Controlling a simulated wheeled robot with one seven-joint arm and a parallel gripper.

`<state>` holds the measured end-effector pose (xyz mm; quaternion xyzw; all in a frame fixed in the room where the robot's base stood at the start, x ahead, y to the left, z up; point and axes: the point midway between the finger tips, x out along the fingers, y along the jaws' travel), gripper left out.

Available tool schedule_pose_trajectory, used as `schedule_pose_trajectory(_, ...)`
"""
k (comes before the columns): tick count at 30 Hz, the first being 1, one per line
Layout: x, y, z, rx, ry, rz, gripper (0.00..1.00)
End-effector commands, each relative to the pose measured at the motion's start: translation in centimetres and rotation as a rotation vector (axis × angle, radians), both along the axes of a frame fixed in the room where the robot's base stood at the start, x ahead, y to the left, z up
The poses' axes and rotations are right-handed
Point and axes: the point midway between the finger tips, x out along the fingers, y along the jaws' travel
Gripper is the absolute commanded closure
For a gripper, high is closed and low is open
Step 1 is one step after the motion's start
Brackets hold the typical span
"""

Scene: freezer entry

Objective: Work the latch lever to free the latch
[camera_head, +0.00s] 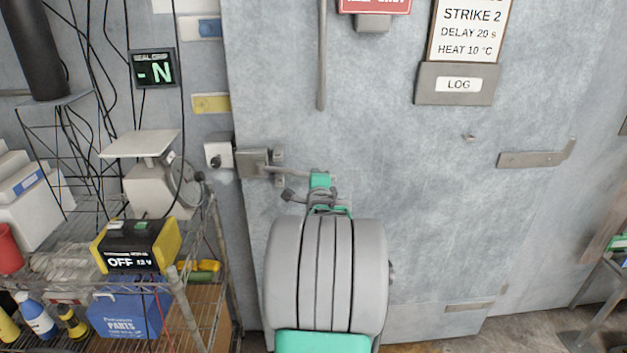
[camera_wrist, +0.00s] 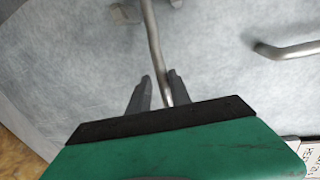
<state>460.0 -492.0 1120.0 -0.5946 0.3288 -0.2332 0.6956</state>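The latch (camera_head: 252,162) is a grey metal block at the left edge of the freezer door. Its lever (camera_head: 290,170) runs right from it towards my gripper. In the wrist view the lever (camera_wrist: 153,45) is a bent grey rod coming down from the top edge between the two dark fingers of my gripper (camera_wrist: 159,78). The fingers are apart. The rod lies close to the right finger, with a gap on its left; I cannot tell whether it touches. In the head view my arm and green wrist hide most of the gripper and the lever's far end.
A grey door (camera_head: 430,200) fills the middle, with a vertical bar handle (camera_head: 321,55) above the lever. A wire shelf (camera_head: 215,250) with a scale (camera_head: 150,185) and a yellow-black box (camera_head: 137,245) stands close on the left.

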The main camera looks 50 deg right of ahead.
Motion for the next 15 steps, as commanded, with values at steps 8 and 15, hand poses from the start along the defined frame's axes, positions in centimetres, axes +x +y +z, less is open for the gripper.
schedule_pose_trajectory(8,0.03,0.01,0.01,-0.001,0.001,0.000,0.62)
schedule_pose_trajectory(15,-0.75,0.76,0.21,-0.003,0.000,0.000,0.62)
